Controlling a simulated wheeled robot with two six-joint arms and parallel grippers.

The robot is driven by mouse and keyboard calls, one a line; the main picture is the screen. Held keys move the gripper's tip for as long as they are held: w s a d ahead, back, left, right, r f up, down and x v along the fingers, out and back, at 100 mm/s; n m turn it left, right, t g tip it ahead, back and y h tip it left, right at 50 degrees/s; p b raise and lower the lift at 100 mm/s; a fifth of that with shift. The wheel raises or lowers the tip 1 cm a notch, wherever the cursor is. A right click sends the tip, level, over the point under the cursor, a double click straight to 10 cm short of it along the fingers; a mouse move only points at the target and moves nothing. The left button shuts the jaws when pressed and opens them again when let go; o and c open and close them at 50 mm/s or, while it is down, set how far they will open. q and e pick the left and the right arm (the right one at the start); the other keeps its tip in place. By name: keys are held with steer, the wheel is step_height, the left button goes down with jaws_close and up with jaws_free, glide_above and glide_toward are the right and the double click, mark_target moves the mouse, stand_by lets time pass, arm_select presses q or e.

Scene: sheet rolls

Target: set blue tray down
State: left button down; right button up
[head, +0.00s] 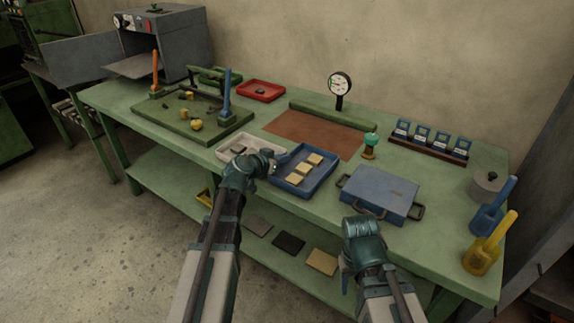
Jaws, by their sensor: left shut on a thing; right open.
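The blue tray (324,175) is at the front of the green table, with several pale yellow square pieces (297,178) in it. My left gripper (277,163) is shut on the tray's left rim. From this view I cannot tell whether the tray touches the tabletop. My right gripper (350,265) is open and empty, in front of the table's front edge, below the blue case. Its fingertips are hard to make out.
A white tray (235,141) stands close left of the blue tray, partly behind my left arm. A blue case (378,190) with handles lies to the right. A brown mat (310,132) behind is clear. A green-knobbed stamp (370,143) stands nearby.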

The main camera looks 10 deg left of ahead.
arm_select(q)
steer(key=shift+f, duration=0.55)
steer(key=shift+r, duration=0.1)
arm_select(e)
steer(key=shift+w+d+f, duration=0.1)
steer(key=shift+d+f, duration=0.15)
steer(key=shift+f, duration=0.2)
arm_select(q)
steer(key=c, duration=1.3)
jaws_free()
